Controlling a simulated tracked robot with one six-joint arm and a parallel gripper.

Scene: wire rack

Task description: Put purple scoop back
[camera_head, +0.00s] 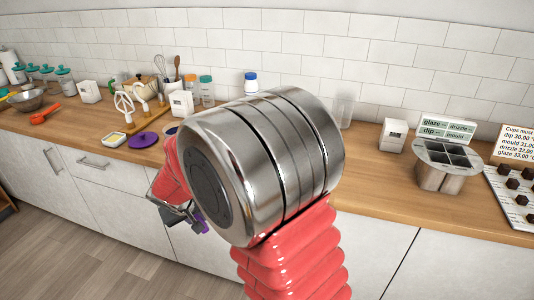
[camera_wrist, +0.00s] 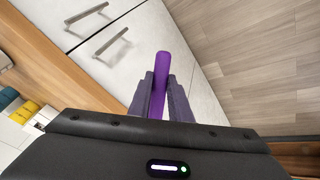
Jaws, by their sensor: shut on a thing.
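My gripper (camera_wrist: 158,95) is shut on a purple scoop (camera_wrist: 162,72); a long purple bar of it sticks out beyond the fingertips in the wrist view. The rest of it is hidden by the fingers and the gripper body. In the head view my gripper (camera_head: 183,213) is low in front of the cabinet doors, below the counter edge and partly behind my arm. A little purple of the scoop (camera_head: 202,224) shows beside it.
The wooden counter (camera_head: 375,170) runs along the tiled wall. A purple disc (camera_head: 143,139), a yellow-topped tray (camera_head: 112,140), a red utensil (camera_head: 45,116) and a steel bowl (camera_head: 28,99) lie left. A divided steel pot (camera_head: 435,178) stands right. My arm hides the middle.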

